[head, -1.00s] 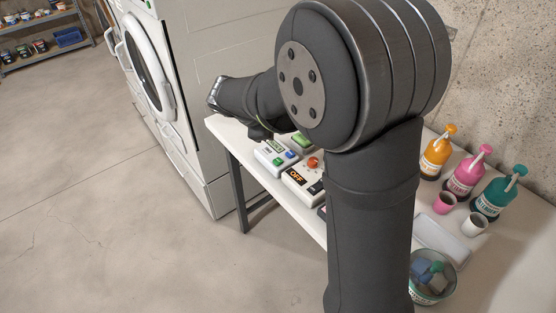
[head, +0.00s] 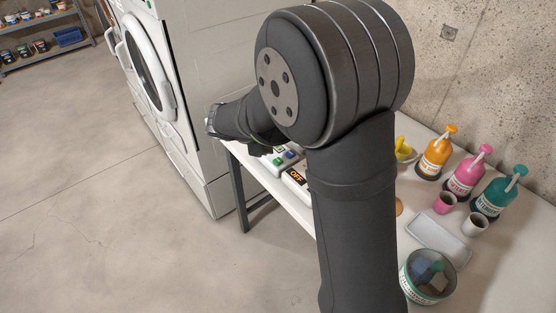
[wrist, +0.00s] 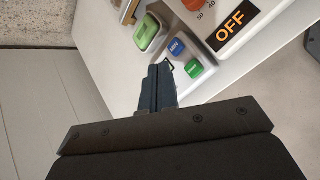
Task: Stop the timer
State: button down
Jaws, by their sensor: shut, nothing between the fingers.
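The timer, a white box with a blue button and a green button, shows in the wrist view (wrist: 209,62) and, partly covered by my arm, in the head view (head: 272,166). Its blue button (wrist: 177,48) and green button (wrist: 194,68) are both in sight. My gripper (wrist: 160,68) is shut and empty. Its fingertips appear just left of the two buttons and cover part of the timer. I cannot tell whether they touch it. The timer's display is not readable.
A white unit with an orange OFF display (wrist: 236,25) and a red knob (wrist: 196,4) stands beside the timer. A green-topped item (wrist: 149,32) lies on its other side. Pump bottles (head: 436,157), cups and a tub (head: 428,277) stand at the right of the white table.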

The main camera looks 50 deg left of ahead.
aim_at(275, 162)
jog(key=shift+f, duration=2.6)
jog(key=shift+f, duration=0.4)
jog(key=shift+f, duration=0.45)
dwell(0.7)
jog(key=shift+r, duration=0.9)
jog(key=shift+r, duration=2.5)
jog(key=shift+f, duration=0.1)
